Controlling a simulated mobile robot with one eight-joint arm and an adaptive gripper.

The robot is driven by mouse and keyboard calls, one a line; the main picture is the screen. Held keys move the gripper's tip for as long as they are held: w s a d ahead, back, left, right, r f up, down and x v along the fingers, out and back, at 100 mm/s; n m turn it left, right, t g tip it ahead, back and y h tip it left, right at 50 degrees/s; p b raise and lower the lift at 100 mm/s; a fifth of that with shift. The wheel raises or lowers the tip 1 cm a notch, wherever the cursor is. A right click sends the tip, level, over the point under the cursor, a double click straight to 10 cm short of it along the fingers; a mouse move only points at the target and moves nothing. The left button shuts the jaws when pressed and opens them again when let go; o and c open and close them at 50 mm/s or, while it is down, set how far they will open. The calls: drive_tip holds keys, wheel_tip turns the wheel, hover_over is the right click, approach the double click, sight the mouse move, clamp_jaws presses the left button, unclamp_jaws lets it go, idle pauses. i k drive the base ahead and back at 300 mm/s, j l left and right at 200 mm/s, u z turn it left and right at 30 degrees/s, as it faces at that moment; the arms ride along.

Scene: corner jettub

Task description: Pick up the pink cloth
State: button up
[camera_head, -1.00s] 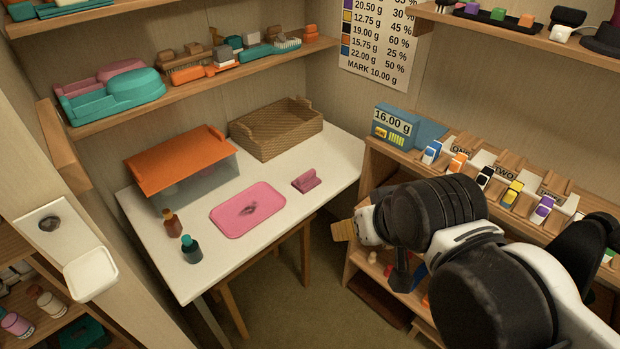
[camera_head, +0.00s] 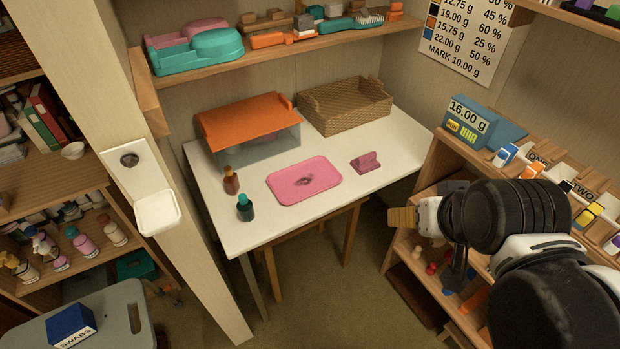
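A small folded dusky-pink item, which looks like the pink cloth (camera_head: 366,161), lies on the white table (camera_head: 232,238) toward its right side. Left of it lies a flat, bright pink tray or mat (camera_head: 322,171) with a dark smudge in its middle. My gripper (camera_head: 403,217) has tan fingertips and is off the table's right front side, apart from the cloth. The fingers overlap from this angle, so their opening does not show. Nothing is seen held.
A brown bottle (camera_head: 231,180) and a dark teal-capped bottle (camera_head: 245,208) stand at the table's left front. An orange-topped clear box (camera_head: 245,122) and a woven basket (camera_head: 345,105) stand at the back. A wooden rack (camera_head: 440,170) stands right; a post (camera_head: 190,235) rises left.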

sight(367, 161)
drive_tip(key=i+l+z, duration=0.3)
drive_tip(key=i, duration=0.15)
drive_tip(key=i+z, duration=0.35)
drive_tip(key=i+l, duration=0.05)
drive_tip(key=i, duration=0.05)
